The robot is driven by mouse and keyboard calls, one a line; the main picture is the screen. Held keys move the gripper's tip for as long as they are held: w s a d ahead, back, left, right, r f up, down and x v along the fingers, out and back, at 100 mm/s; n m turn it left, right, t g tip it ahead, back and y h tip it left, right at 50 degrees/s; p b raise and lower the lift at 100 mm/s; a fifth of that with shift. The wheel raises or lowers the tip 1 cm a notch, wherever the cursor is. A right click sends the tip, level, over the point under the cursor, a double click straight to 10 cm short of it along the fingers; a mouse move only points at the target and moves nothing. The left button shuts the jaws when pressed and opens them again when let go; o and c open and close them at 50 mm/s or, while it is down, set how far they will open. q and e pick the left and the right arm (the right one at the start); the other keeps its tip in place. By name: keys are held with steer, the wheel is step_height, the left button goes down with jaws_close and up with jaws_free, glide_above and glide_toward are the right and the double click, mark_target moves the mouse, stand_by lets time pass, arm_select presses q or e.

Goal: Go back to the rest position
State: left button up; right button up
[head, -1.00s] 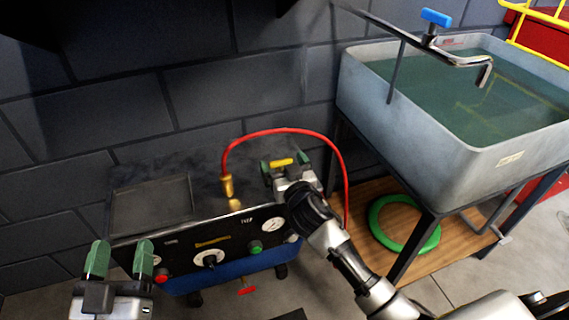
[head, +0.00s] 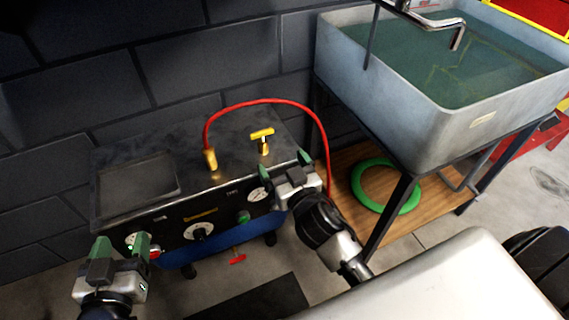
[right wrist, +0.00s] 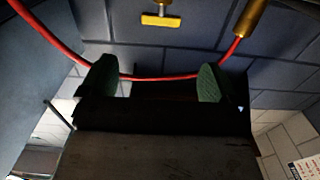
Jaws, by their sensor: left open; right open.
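My left gripper (head: 121,246) is open and empty at the lower left in the head view, in front of the left end of the compressor panel (head: 190,226). My right gripper (head: 285,170) is open and empty in front of the panel's right end. In the right wrist view its two green fingertips (right wrist: 153,82) stand apart with nothing between them but background. A yellow T-handle valve (head: 262,137) stands upright on the compressor's top, behind the right gripper and apart from it. It also shows at the top of the right wrist view (right wrist: 161,20).
A red hose (head: 268,101) arches from a brass fitting (head: 210,160) and passes down behind the right gripper. A water-filled sink (head: 385,110) stands at the right, above a wooden shelf with a green ring (head: 408,196). A red handle (head: 237,260) hangs below the panel.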

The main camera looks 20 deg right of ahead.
arm_select(q)
steer(key=shift+s+r, duration=0.35)
steer(key=shift+s, duration=0.2)
steer(key=shift+w, duration=0.1)
